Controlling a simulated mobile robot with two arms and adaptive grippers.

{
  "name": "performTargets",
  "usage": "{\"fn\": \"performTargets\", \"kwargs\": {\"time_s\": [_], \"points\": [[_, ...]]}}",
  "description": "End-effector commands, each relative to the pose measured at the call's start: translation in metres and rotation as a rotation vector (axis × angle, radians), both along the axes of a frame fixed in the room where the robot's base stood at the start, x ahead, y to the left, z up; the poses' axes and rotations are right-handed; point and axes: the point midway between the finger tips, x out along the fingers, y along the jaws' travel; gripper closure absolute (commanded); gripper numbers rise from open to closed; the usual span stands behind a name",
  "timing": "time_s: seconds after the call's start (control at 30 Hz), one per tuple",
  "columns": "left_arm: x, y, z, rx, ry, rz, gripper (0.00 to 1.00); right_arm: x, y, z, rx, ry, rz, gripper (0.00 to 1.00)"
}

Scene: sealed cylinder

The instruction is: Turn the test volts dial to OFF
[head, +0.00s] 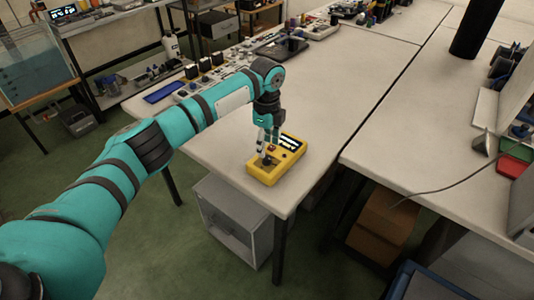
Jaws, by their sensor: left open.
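A yellow tester (287,163) lies on the near corner of the white table. It has a lit display (290,142), a small red knob or button and dark controls on its top face. My left gripper (266,155) points down over the left part of the tester, with its fingers apart. A dark round dial (267,161) shows at the fingertips. I cannot tell whether the fingers touch it. The labels and the dial's pointer are too small to read. My right gripper is not in view.
The white table (330,95) is bare to the right of the tester, and a second table (440,130) stands beyond a gap. Control panels (210,75) and a blue tray (163,92) lie at the table's back left. A grey cabinet (232,225) stands below.

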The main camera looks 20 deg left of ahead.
Motion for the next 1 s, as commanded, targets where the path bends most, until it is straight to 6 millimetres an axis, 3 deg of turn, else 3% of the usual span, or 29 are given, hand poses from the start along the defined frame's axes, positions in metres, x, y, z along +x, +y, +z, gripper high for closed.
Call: {"fn": "performTargets", "kwargs": {"time_s": [0.1,0.3,0.5,0.67,1.0], "points": [[-0.001,0.000,-0.022,0.000,0.003,0.000,0.51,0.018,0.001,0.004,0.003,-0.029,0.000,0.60],[0.000,0.000,-0.045,0.000,0.001,0.000,0.51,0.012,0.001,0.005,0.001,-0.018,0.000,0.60],[0.000,0.000,-0.051,0.000,0.000,-0.001,0.51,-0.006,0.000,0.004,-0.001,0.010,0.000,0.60],[0.000,0.000,-0.051,0.000,0.000,-0.001,0.51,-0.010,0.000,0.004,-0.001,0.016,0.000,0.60],[0.000,0.000,-0.051,0.000,-0.001,-0.001,0.92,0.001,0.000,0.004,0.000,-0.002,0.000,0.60]]}}
